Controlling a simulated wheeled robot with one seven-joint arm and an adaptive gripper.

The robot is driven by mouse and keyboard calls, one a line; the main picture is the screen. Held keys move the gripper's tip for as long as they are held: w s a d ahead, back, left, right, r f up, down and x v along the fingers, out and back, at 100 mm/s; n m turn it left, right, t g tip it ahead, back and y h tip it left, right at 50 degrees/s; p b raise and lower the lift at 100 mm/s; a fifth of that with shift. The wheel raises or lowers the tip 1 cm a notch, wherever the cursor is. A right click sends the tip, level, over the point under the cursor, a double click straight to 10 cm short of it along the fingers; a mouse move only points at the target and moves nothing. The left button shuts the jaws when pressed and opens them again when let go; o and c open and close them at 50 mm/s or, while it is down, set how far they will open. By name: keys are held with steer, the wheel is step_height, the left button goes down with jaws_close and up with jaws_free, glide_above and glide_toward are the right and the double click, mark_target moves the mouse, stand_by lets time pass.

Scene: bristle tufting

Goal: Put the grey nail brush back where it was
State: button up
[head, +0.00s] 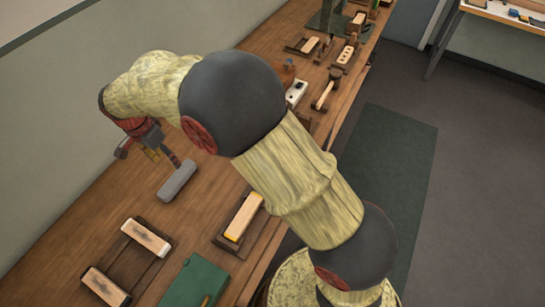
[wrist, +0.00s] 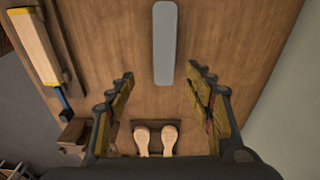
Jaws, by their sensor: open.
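The grey nail brush (head: 178,182) is a long, rounded grey bar on the bare wooden bench, near my gripper in the head view. In the wrist view the grey nail brush (wrist: 164,43) lies lengthwise, ahead of the fingers and roughly centred between them. My gripper (head: 152,146) is over the bench with its fingers pointing down. In the wrist view my gripper (wrist: 162,76) has its fingers spread wide with nothing between them. Gripper and brush look apart; the exact height of the gripper cannot be told.
Two pale wooden brush blocks (head: 146,237) (head: 105,287) lie at a dark holder in front. A yellow-edged block (head: 244,216) sits on a dark tray (head: 222,240) to the right. A green box (head: 196,283) is nearby. Several tools line the far bench (head: 330,88). The wall (head: 60,130) borders the left.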

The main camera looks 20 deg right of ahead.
steer(key=s+d+r+n+t+y, duration=0.1)
steer(key=s+d+r+n, duration=0.1)
steer(key=s+d+r, duration=0.5)
steer(key=s+d+r+n+t, duration=0.1)
steer(key=s+d+r+n, duration=0.15)
steer(key=d+r, duration=0.7)
steer(key=s+d+r+n+t, duration=0.1)
steer(key=s+d+n, duration=0.1)
steer(key=s+d, duration=0.3)
steer(key=s+d+n+t, duration=0.1)
steer(key=s+d+n, duration=0.2)
steer(key=s, duration=1)
steer(key=d, duration=0.3)
steer(key=shift+s+d+r+t, duration=0.2)
steer(key=shift+s+r+t, duration=0.1)
steer(key=shift+r, duration=0.1)
steer(key=shift+w+n, duration=0.1)
steer(key=shift+n, duration=0.15)
steer(key=shift+c, duration=0.2)
